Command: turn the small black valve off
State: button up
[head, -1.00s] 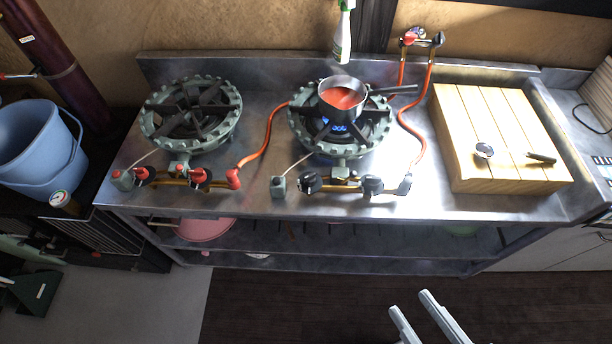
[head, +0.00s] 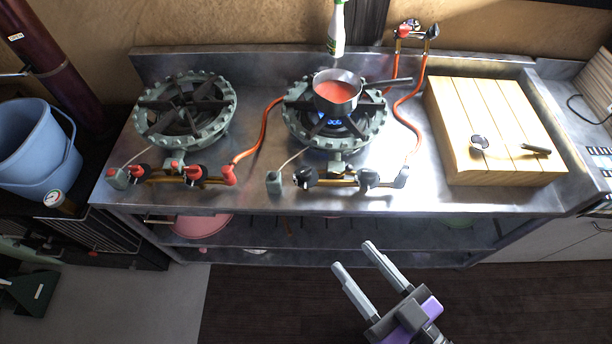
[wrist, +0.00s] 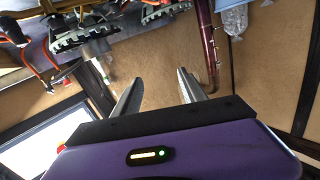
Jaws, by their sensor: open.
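The right burner (head: 378,140) has a blue flame under a saucepan (head: 337,92) of red liquid. On its front pipe sit two black knobs, a left one (head: 305,177) and a right one (head: 368,179). Another black handle (head: 432,31) is on the wall fitting at the back, beside a red one. I cannot tell for sure which is the small black valve. My gripper (head: 354,257) is open and empty, in front of and apart from the counter, below the right burner in the picture. In the wrist view its two fingers (wrist: 158,90) are spread with nothing between them.
The left burner (head: 224,114) is unlit, with red-and-black knobs (head: 194,173). Orange hoses (head: 262,127) run behind. A wooden board (head: 470,100) with a ladle (head: 481,143) lies at right. A spray bottle (head: 338,30) stands behind the pan. The counter's front edge (head: 330,207) faces my gripper.

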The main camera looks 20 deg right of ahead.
aim_at(306, 178)
jog(key=w+a+f+m+t+h, duration=0.2)
jog(key=w+a+f, duration=0.1)
jog(key=w, duration=0.7)
jog(key=w+a+f+m+t+h, duration=0.1)
jog(key=w+a+f+m, duration=0.25)
jog(key=w, duration=0.65)
jog(key=w+d+f+g+h, duration=0.35)
jog(key=d+f+h, duration=0.35)
jog(key=f, duration=0.3)
jog(key=shift+m+g, duration=0.25)
jog(key=shift+m, duration=0.1)
jog(key=x, duration=0.6)
jog(key=shift+d+f+b, duration=0.1)
jog(key=shift+d+b, duration=0.15)
jog(key=shift+b, duration=0.05)
grip_shut()
